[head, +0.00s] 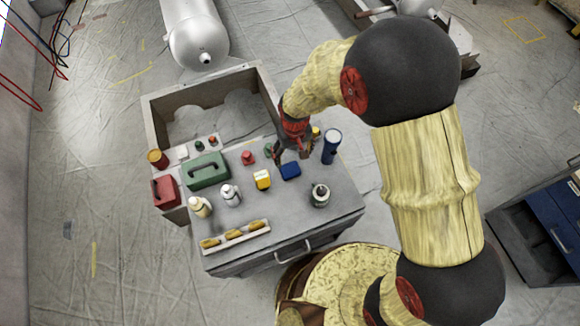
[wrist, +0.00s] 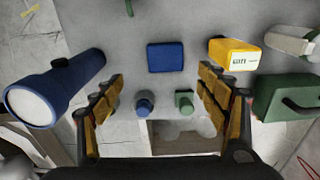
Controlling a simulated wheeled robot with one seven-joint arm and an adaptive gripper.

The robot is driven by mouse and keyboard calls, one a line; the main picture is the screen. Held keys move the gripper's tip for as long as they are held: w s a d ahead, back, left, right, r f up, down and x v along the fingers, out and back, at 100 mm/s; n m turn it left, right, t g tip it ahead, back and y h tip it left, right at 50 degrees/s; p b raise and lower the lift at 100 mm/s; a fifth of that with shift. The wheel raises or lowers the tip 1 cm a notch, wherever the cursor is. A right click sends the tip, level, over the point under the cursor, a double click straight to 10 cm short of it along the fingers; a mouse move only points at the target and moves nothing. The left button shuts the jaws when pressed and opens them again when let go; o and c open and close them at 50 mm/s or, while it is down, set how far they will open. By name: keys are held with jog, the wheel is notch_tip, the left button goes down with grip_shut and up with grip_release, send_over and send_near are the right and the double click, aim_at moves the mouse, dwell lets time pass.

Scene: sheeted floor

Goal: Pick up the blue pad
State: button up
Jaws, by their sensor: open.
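The blue pad (head: 290,171) is a small flat dark-blue block lying on the grey cabinet top (head: 290,215). In the wrist view the blue pad (wrist: 165,57) lies flat, a little beyond the fingertips and roughly centred between them. My gripper (head: 291,155) is above the cabinet top, just behind the pad in the head view. In the wrist view my gripper (wrist: 161,80) is open, its padded fingers wide apart with nothing held. The pad is fully visible in the wrist view.
A small blue item (wrist: 144,102) and green item (wrist: 184,101) stand between the fingers, nearer the wrist.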

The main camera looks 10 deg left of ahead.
send_over(290, 169)
jog(key=f, duration=0.4)
jog(key=shift+s+f, duration=0.2)
jog(key=shift+s, duration=0.15)
jog(key=f, duration=0.2)
jog(key=f+b, duration=0.1)
jog(key=f, duration=0.2)
jog(key=shift+w+f+b, duration=0.35)
jog(key=shift+f+b, duration=0.05)
jog(key=shift+c, duration=0.4)
jog(key=c, duration=1.1)
jog(key=shift+c, duration=0.3)
